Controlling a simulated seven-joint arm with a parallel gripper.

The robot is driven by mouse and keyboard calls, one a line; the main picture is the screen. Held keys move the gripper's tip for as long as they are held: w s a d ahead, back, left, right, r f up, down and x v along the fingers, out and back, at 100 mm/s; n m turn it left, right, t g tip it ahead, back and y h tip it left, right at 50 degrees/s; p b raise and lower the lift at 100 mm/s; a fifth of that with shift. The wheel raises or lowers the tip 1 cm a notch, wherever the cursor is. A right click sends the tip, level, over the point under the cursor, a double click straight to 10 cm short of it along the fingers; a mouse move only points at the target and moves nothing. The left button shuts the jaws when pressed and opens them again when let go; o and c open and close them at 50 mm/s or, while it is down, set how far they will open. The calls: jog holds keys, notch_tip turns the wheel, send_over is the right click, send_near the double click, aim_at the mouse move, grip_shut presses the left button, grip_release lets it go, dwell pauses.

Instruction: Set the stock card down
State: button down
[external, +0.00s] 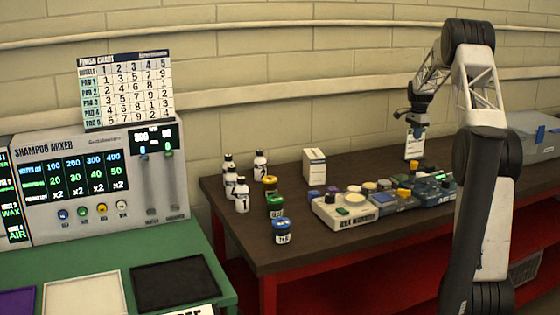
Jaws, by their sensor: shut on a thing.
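The stock card (414,146) is a small white upright card with a teal or blue patch near its top. It hangs under my gripper (415,125), which is shut on its upper edge. My gripper is at the back right of the dark brown table (290,238), near the wall. The card's lower end is close to the tabletop behind the devices; I cannot tell whether it touches.
A wax warmer box (345,218) and several blue-grey units (436,190) with small jars stand below my gripper. A white carton (314,168) and several bottles (243,196) stand further left. A grey case (535,135) is at far right.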

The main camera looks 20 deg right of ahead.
jog(key=c, duration=1.2)
grip_release()
jog(key=shift+f, duration=0.1)
jog(key=shift+c, duration=0.2)
notch_tip(320, 180, up, 12)
jog(key=shift+r, duration=0.15)
jog(key=shift+a+r, duration=0.1)
